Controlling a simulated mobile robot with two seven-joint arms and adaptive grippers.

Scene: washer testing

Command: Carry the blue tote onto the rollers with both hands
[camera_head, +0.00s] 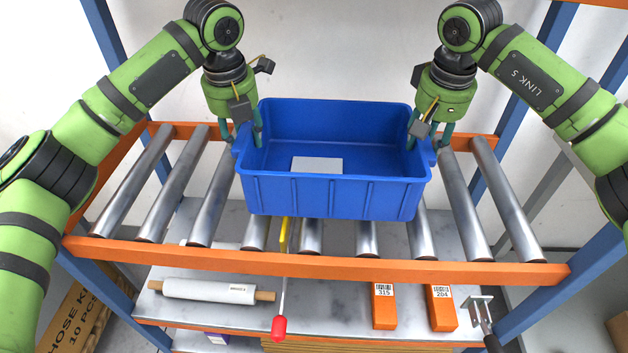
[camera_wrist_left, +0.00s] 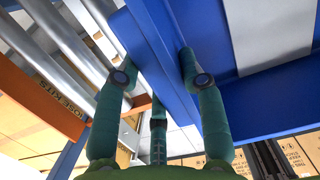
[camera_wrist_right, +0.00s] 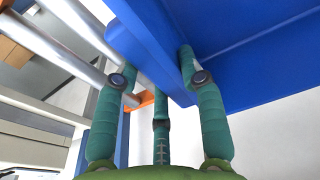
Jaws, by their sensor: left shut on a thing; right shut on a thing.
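The blue tote (camera_head: 330,195) is in the middle of the head view, over the metal rollers (camera_head: 205,200) of the orange-framed rack. Whether its base touches the rollers or hangs just above them I cannot tell. A pale flat sheet (camera_head: 317,165) lies inside it. My left gripper (camera_head: 247,140) is shut on the tote's left wall; the left wrist view shows its fingers on both sides of the blue rim (camera_wrist_left: 165,60). My right gripper (camera_head: 421,140) is shut on the right wall, and the right wrist view shows the rim (camera_wrist_right: 160,50) between its fingers. The tote looks about level.
An orange rail (camera_head: 310,266) runs along the rollers' front. The lower shelf holds a white roll (camera_head: 208,291), orange boxes (camera_head: 383,305) (camera_head: 441,307) and a red-tipped tool (camera_head: 278,327). Blue posts (camera_head: 525,90) stand at the sides. Bare rollers lie left and right of the tote.

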